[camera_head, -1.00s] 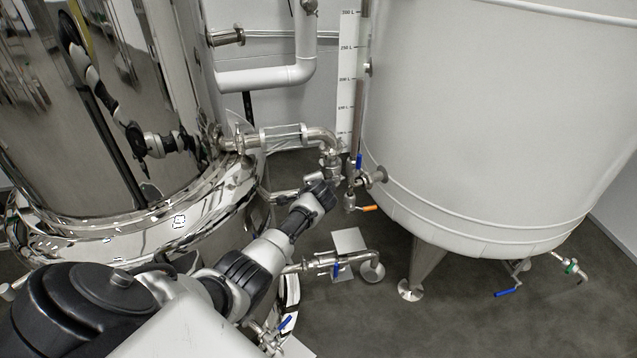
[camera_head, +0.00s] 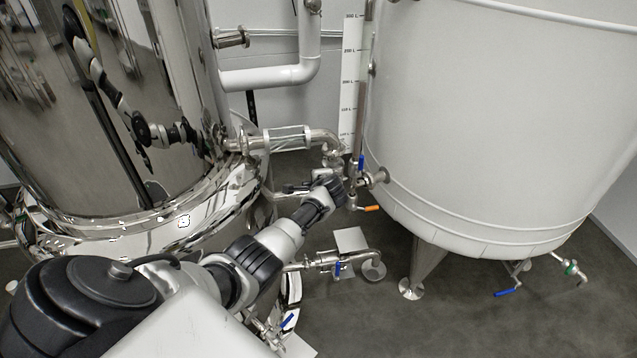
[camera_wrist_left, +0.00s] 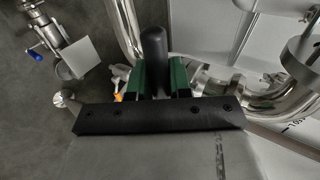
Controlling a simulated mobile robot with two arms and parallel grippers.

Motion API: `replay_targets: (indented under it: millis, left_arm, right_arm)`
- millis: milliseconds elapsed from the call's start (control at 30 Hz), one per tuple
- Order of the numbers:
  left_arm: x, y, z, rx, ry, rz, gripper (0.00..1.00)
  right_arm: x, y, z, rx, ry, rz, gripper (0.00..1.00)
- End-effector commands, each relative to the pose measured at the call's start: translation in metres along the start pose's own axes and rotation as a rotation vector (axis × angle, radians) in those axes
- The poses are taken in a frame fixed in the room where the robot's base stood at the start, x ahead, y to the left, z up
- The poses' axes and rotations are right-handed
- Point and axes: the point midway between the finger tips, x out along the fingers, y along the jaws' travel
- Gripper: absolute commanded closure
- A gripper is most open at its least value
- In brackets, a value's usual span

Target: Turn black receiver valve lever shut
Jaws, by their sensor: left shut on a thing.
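The black receiver valve lever (camera_wrist_left: 154,45) shows in the left wrist view as a rounded black handle standing up between two green finger pads. My left gripper (camera_wrist_left: 157,82) is shut on this lever, with a pad on each side. Pipework behind the lever is partly hidden by the gripper. In the head view my left arm reaches from the lower left to the pipes between the two tanks, and its wrist hides much of the valve there. The lever is hard to tell apart from the gripper in that view. My right gripper is in neither view.
A polished steel tank (camera_head: 110,110) stands left and a white tank (camera_head: 500,120) right. Close by are a glass-section pipe (camera_head: 288,137), an orange lever (camera_head: 369,208) and a blue lever (camera_head: 361,162). A lower pipe with a blue-handled valve (camera_head: 337,268) runs below my arm.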

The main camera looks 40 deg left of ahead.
Motion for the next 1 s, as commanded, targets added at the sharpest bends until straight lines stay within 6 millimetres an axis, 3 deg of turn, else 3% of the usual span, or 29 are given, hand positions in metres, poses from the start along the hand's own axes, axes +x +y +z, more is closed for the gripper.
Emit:
replay_targets:
  millis: [33,67,200,633,1000]
  left_arm:
    - [0.0,0.0,0.001,0.006,-0.003,-0.001,1.0]
    - [0.0,0.0,0.001,0.006,-0.003,-0.001,0.77]
    - [0.0,0.0,0.001,0.004,-0.002,-0.001,0.56]
    - [-0.008,-0.001,0.0,0.002,0.0,-0.001,0.56]
    - [-0.062,-0.001,0.0,0.001,0.003,0.0,0.56]
  right_arm:
    - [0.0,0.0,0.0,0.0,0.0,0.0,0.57]
    - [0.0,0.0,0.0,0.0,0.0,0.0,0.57]
    - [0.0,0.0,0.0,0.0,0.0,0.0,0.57]
    - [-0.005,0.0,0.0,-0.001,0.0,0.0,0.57]
    - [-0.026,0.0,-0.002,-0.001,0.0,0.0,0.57]
